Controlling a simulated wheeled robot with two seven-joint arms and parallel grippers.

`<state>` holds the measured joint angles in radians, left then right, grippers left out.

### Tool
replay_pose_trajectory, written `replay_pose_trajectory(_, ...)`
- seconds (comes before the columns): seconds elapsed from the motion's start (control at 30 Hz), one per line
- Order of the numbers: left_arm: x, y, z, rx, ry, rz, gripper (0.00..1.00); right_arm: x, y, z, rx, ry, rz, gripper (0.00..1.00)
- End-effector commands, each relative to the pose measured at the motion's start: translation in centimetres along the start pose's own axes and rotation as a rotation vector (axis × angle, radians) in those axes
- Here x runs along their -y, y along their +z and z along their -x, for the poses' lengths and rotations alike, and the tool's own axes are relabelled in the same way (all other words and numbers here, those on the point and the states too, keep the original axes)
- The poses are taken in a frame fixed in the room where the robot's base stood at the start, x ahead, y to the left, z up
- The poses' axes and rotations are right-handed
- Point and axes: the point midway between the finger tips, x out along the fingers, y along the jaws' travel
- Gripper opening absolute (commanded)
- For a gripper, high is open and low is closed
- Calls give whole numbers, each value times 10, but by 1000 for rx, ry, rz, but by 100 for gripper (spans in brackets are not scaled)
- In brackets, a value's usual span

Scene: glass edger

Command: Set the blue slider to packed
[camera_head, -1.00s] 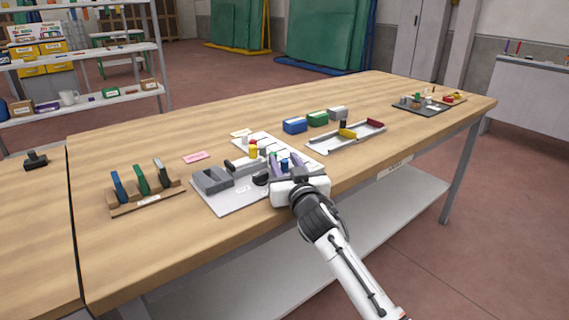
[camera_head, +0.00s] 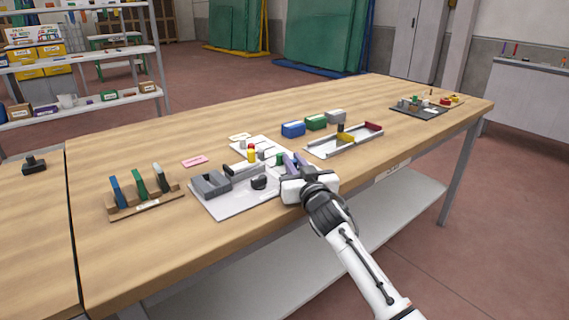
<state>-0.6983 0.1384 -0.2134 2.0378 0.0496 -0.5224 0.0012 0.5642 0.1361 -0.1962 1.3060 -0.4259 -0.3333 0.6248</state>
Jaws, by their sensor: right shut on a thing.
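My right gripper (camera_head: 295,160) reaches in from the lower right to the right end of a white board (camera_head: 225,207). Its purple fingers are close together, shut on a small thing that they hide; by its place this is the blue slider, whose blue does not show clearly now. A green piece (camera_head: 280,159) stands just left of the fingers. Any "packed" label is too small to read or hidden. My left gripper is not in view.
Grey blocks (camera_head: 211,184) and a black knob (camera_head: 259,182) sit on the board, left of my gripper. Blue (camera_head: 293,129) and green (camera_head: 316,122) boxes stand behind. A pale tray (camera_head: 325,149) lies to the right, and a wooden rack (camera_head: 148,204) to the left.

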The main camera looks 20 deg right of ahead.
Motion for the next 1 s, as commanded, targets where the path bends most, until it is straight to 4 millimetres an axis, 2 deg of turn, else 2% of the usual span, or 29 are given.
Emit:
replay_pose_trajectory(0.07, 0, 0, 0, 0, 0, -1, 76, -5, 0, -2, 1, 3, 0, 0)
replay_pose_trajectory(0.3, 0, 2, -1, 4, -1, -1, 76, -5, 0, -2, 1, 3, 0, 0)
replay_pose_trajectory(0.33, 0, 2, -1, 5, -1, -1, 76, -5, 0, -2, 1, 3, 0, 18)
replay_pose_trajectory(0.43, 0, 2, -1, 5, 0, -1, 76, -5, 0, -2, 1, 2, 0, 35)
replay_pose_trajectory(1.0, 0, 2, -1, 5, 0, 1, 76, 1, -2, -2, -4, -6, -3, 35)
